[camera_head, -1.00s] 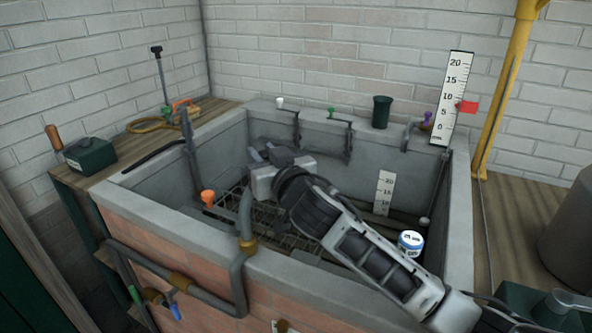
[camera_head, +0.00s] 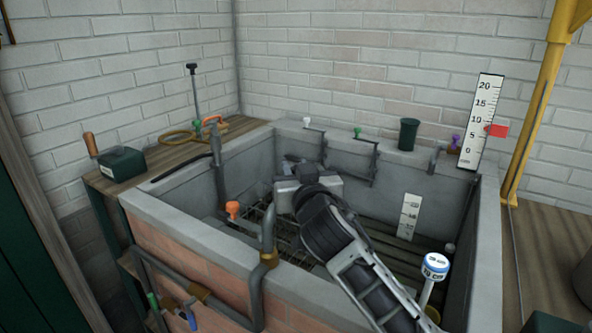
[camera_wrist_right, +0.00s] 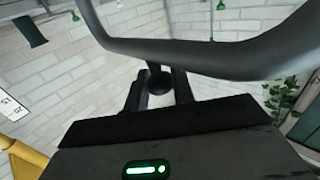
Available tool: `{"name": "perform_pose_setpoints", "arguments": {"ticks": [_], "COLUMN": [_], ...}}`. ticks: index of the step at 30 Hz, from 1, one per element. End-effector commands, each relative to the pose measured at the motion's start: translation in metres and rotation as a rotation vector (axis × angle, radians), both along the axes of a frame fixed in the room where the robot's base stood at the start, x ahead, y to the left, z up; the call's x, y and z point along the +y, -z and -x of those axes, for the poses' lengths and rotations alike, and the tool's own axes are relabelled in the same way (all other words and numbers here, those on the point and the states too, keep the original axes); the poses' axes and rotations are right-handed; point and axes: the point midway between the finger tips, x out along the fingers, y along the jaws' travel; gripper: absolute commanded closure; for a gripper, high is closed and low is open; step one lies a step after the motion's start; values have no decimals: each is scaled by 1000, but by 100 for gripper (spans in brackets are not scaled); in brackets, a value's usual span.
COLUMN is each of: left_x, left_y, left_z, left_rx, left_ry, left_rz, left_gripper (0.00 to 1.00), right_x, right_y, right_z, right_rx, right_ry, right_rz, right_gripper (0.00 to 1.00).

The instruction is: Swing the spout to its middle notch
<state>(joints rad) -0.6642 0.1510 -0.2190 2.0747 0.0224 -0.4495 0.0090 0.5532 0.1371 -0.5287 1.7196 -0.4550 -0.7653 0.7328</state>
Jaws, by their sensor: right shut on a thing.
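The basin (camera_head: 196,232) fills the middle of the head view. My right gripper (camera_head: 291,168) is inside it, toward the back left, and its fingers are partly hidden by my wrist. In the right wrist view a dark curved pipe, apparently the spout (camera_wrist_right: 190,52), spans the top of the picture. My right fingers (camera_wrist_right: 158,84) are closed around a dark rounded part just below that pipe. The notches cannot be made out. My left gripper is not in view.
A grey pipe (camera_head: 268,228) rises at the front wall beside an orange knob (camera_head: 233,209). Hooks with coloured knobs and a dark green cup (camera_head: 408,133) line the back rim. A scale board (camera_head: 482,120) stands back right, and a blue-and-white round marker (camera_head: 435,265) stands near my right forearm.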

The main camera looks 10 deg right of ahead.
Motion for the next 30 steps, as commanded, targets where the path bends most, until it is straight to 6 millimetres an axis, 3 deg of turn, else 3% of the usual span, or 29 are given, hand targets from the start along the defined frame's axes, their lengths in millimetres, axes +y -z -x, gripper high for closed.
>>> {"name": "perform_pose_setpoints", "arguments": {"ticks": [1,3,14,20,30], "left_x": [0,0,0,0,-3], "left_y": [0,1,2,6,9], "left_z": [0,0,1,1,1], "left_rx": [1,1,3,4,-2], "left_ry": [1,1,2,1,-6], "left_rz": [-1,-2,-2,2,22], "left_gripper": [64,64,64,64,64], "right_x": [1,1,0,-2,-8], "right_y": [-1,-1,1,2,2], "right_z": [0,0,6,40,121], "right_rx": [-3,-2,0,1,0], "right_ry": [-3,-3,-2,-3,-3], "right_rz": [-3,-2,-1,-3,-5], "right_gripper": [67,56,56,56,56]}}
